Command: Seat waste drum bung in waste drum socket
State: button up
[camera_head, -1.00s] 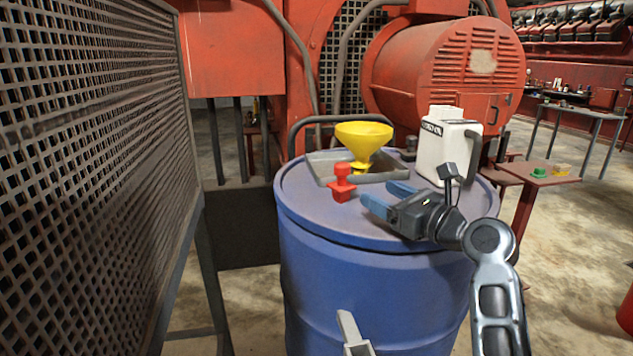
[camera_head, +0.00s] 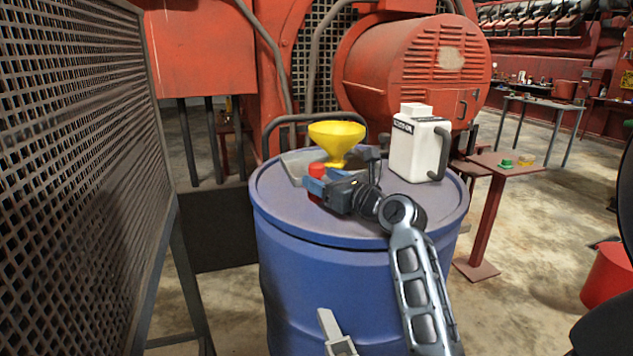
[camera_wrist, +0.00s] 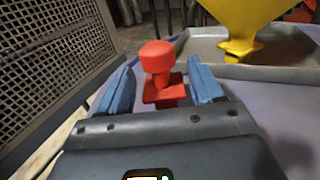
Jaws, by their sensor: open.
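The red bung (camera_head: 316,170) stands upright on the lid of the blue waste drum (camera_head: 325,275). In the wrist view the bung (camera_wrist: 160,72) has a round knob on a stem above a square flange, and it lies between the two blue fingers. My gripper (camera_head: 313,186) is open around the bung, one finger on each side, with small gaps showing. The fingers hide most of the bung in the head view. Whether the bung sits in a socket cannot be told; no socket opening shows.
A yellow funnel (camera_head: 337,137) stands in a grey tray (camera_head: 296,163) just behind the bung. A white jug (camera_head: 417,148) stands on the lid at right. A mesh guard (camera_head: 80,170) rises at left. A small red table (camera_head: 507,168) stands at right.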

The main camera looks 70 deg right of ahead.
jog(key=shift+x, duration=0.85)
jog(key=c, duration=1.2)
jog(key=shift+o, duration=0.2)
jog(key=shift+r, duration=0.1)
